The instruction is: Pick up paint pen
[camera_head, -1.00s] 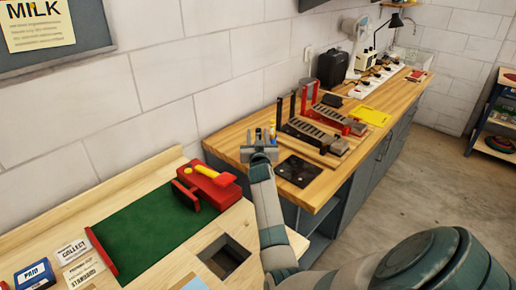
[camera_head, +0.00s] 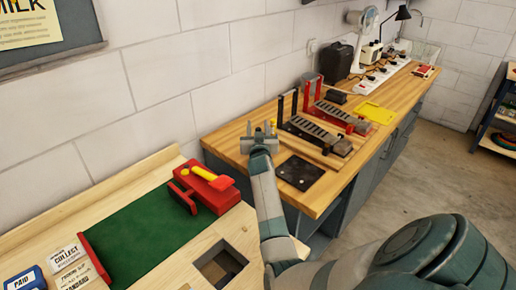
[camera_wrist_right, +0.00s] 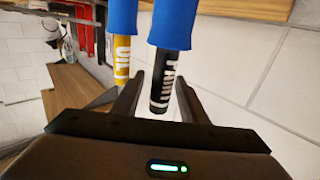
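The paint pen (camera_wrist_right: 172,75) is a black barrel with white "PAINT" lettering and a blue part above it in the right wrist view. My right gripper (camera_wrist_right: 158,100) is open, with the lower end of the paint pen between its two fingers. Gaps seem to show on both sides of the barrel. A yellow pen marked "OIL" (camera_wrist_right: 121,58), also with a blue part, stands beside it, outside the left finger. In the head view my right gripper (camera_head: 259,138) appears over the near left end of the wooden bench, and the paint pen cannot be made out there. My left gripper is out of view.
The wooden bench (camera_head: 232,143) bears a black plate (camera_head: 299,172), red and black racks (camera_head: 318,131) and a yellow tray (camera_head: 375,112). A table with a green mat (camera_head: 150,222) and a red block (camera_head: 213,192) stands at the left. The wall is close behind.

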